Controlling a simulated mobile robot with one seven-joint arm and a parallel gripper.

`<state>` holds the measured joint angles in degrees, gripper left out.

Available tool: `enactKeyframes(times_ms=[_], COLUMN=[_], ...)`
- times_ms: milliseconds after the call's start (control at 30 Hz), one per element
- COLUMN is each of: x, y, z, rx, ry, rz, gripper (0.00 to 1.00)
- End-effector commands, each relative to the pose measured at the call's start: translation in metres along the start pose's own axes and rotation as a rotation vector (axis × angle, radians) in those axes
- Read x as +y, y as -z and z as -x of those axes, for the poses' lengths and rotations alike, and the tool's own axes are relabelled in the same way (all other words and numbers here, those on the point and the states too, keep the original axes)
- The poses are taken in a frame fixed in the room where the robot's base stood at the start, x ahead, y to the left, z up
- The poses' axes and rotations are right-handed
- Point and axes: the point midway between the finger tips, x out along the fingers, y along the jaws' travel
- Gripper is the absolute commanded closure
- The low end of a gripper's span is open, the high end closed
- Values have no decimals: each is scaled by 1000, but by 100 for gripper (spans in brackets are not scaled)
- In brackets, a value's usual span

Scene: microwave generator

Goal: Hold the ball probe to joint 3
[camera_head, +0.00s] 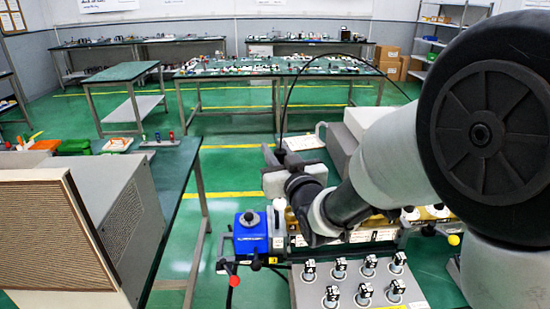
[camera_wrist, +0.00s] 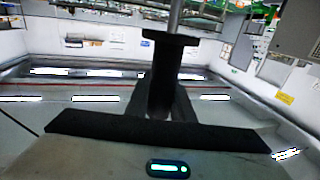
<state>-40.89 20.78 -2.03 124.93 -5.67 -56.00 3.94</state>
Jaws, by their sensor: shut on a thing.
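My gripper (camera_head: 276,160) is near the middle of the head view, at the end of my arm, above the floor gap behind the blue box. In the wrist view my gripper is shut on a dark flanged handle (camera_wrist: 164,75) with a metal rod (camera_wrist: 175,16) running up out of the picture; it appears to be the probe. Its ball end does not show. A thin black cable (camera_head: 284,95) arcs up from near the gripper. A panel (camera_head: 312,292) with several black-and-white fittings (camera_head: 339,268) is at the bottom. I cannot tell which is joint 3.
A blue box (camera_head: 250,234) stands left of the panel, with a red-knobbed lever (camera_head: 233,281) below it. A beige cabinet (camera_head: 60,230) on a green-topped bench (camera_head: 178,165) is at the left. A table of small parts (camera_head: 270,68) stands behind. Green floor lies between.

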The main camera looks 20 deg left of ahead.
Motion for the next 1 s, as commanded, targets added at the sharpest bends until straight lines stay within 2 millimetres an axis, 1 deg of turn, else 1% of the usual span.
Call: enactKeyframes(times_ms=[167, 700, 900, 1000], x=[-3, -2, -2, -2], y=[-11, -73, -86, -89], z=[-1, 0, 0, 0], rx=[-2, -2, -1, 0], ry=[5, 3, 3, 3], rz=[1, 2, 1, 1], gripper=[100, 100, 100, 100])
